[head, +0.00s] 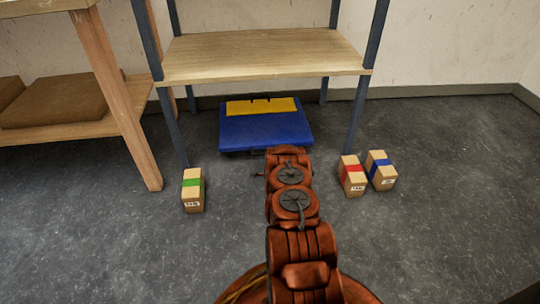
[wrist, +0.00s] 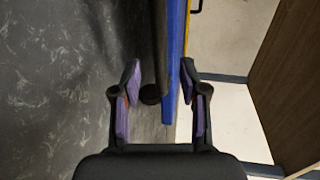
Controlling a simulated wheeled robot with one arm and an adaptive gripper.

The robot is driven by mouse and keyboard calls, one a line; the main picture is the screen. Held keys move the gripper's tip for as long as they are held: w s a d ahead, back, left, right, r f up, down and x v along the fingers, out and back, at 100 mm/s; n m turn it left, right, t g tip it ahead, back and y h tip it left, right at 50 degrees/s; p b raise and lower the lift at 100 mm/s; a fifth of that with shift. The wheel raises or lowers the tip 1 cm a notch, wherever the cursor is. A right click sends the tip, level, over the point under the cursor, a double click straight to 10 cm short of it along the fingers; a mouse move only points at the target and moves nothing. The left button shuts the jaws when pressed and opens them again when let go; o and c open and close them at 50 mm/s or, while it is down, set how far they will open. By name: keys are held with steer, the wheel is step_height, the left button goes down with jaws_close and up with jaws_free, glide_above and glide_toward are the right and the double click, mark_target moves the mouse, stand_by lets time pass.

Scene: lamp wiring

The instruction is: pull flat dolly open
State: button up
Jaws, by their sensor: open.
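The flat dolly (head: 290,132) is a blue slab with a yellow panel (head: 262,107) on top and a small dark handle at its far edge. It lies on the floor under the wooden shelf, and my arm hides part of its near edge. In the wrist view, the dolly's blue edge (wrist: 173,80) runs between the fingers of my gripper (wrist: 161,72), closer to the right finger. A dark bar with a round end is beside the blue edge, also between the fingers. My gripper is open; contact cannot be told. In the head view my arm hides the gripper.
A green-banded box (head: 193,190) stands on the floor at left. A red-banded box (head: 352,176) and a blue-banded box (head: 380,170) stand at right. Shelf legs flank the dolly, and a wooden shelf (head: 265,55) is above it. The floor at front is clear.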

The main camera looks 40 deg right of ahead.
steer(key=shift+b+x, duration=1.2)
steer(key=shift+x, duration=1.7)
steer(key=shift+c, duration=0.2)
jaws_close()
